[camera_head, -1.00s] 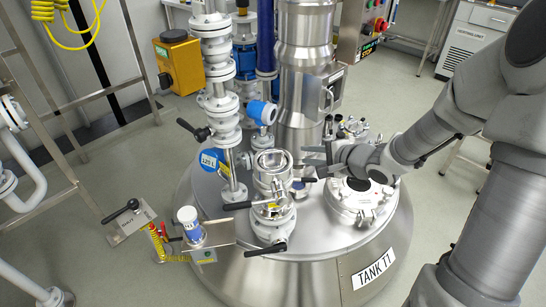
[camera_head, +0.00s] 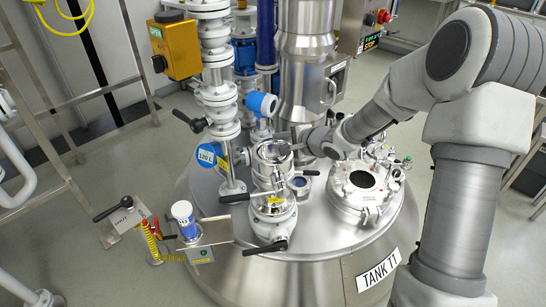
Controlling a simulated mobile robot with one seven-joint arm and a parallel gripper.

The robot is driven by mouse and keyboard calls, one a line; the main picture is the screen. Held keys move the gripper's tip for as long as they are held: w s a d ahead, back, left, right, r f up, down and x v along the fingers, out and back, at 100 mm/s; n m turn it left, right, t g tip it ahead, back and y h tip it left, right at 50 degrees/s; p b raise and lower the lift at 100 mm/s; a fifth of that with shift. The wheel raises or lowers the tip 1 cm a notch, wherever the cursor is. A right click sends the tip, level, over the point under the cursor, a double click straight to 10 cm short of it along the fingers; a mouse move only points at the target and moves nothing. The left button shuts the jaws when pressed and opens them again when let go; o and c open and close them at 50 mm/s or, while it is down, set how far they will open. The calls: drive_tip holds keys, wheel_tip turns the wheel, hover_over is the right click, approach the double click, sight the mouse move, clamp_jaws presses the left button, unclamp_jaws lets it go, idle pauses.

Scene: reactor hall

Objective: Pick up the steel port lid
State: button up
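The steel port lid (camera_head: 272,150) is a round shiny disc on top of the upright steel port (camera_head: 274,180), which stands on the tank top left of centre. My gripper (camera_head: 290,145) reaches in from the right, with its fingers at the lid's right edge, about level with it. The fingers are small and partly lost against the steel behind them. I cannot tell whether they touch the lid or how far apart they are.
A tall steel column (camera_head: 305,70) stands close behind my gripper, and a white valve pipe (camera_head: 220,100) to the left. A round white-flanged hatch (camera_head: 363,190) lies to the right. A blue-and-white cup (camera_head: 185,217) stands on a small shelf at left.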

sight(275, 141)
drive_tip(key=b+x, duration=0.1)
drive_tip(key=x, duration=0.2)
drive_tip(key=shift+w+f, duration=0.2)
drive_tip(key=shift+f, duration=0.1)
clamp_jaws()
drive_tip(key=shift+r, duration=0.1)
idle(1.1)
